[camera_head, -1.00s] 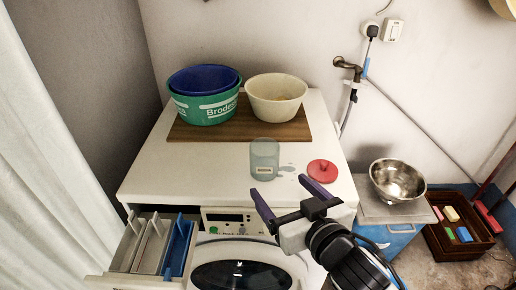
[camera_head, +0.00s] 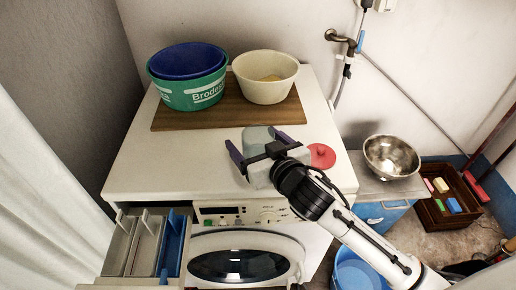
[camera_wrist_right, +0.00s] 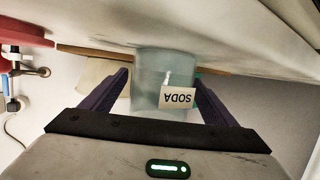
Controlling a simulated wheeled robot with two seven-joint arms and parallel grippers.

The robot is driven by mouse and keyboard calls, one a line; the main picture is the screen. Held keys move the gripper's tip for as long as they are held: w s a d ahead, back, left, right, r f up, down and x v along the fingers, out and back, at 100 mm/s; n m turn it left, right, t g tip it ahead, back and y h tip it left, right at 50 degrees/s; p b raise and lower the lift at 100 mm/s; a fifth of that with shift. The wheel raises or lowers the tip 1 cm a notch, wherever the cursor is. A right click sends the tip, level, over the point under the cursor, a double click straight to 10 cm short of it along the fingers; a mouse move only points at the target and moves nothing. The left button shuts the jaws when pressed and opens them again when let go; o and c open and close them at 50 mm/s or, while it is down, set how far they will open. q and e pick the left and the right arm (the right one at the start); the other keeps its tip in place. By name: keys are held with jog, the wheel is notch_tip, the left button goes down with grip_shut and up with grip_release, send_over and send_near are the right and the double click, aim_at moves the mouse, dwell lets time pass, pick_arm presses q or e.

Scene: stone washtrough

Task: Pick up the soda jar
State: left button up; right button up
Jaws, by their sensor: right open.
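The soda jar (camera_head: 257,137) is a pale, see-through blue-green jar on the white top of the washing machine. In the head view my right gripper covers most of it. In the right wrist view the jar (camera_wrist_right: 150,80) shows upside down with its "SODA" label, between the two purple fingers. My right gripper (camera_head: 264,143) is open, with a finger on either side of the jar; I cannot tell whether they touch it. The red lid (camera_head: 322,156) lies on the machine top just right of the gripper. My left gripper is not in view.
A wooden board (camera_head: 225,118) behind the jar bears a green tub (camera_head: 190,95) with a blue bowl inside, and a cream bowl (camera_head: 265,85). An open detergent drawer (camera_head: 145,248) juts out at the front left. A steel bowl (camera_head: 391,157) stands to the right.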

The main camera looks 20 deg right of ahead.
jog(key=shift+x, duration=0.8)
jog(key=c, duration=1.2)
jog(key=shift+c, duration=0.4)
jog(key=shift+r, duration=0.1)
